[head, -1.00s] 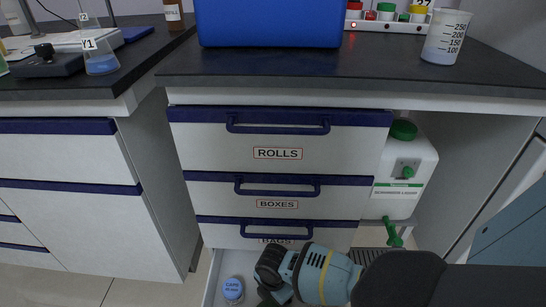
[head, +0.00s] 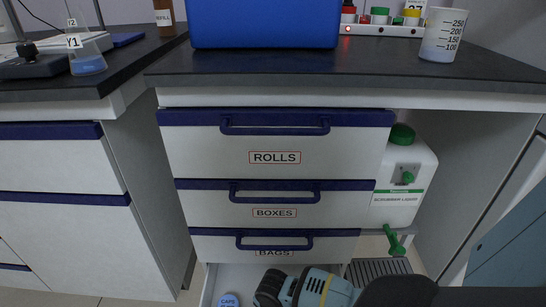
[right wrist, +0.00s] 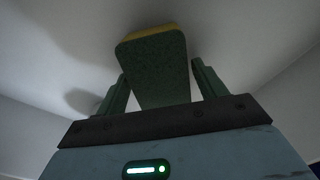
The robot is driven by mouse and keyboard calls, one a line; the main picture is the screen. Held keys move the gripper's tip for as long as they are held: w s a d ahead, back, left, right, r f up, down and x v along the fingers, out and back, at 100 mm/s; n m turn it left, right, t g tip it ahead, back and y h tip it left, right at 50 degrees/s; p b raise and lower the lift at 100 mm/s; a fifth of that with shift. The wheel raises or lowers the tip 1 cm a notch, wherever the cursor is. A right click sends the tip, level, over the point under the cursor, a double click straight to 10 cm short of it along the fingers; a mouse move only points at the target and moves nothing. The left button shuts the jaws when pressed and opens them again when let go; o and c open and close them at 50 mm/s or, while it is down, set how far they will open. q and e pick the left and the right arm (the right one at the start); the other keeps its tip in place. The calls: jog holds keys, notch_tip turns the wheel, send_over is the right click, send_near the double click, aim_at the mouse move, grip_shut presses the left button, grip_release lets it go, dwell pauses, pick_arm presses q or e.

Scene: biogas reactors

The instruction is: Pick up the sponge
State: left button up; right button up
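The sponge (right wrist: 158,68) has a green face and a yellow layer along its top edge in the right wrist view. My right gripper (right wrist: 160,68) has its two green fingers apart, one on each side of the sponge. The left finger is close to the sponge's edge, and a thin gap shows at the right finger; firm contact is not clear. The sponge's lower end is hidden by the gripper body. In the head view my right arm reaches low into the open bottom drawer (head: 208,284), and the sponge is hidden there. My left gripper is not in view.
A round blue-topped CAPS container (head: 228,300) sits in the drawer, left of my arm. The BAGS drawer front (head: 274,245) and its handle are just above. A white canister (head: 405,180) with a green tap stands to the right.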

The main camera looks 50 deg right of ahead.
jog(key=c, duration=0.8)
jog(key=shift+r, duration=0.1)
notch_tip(320, 180, up, 10)
jog(key=p, duration=0.5)
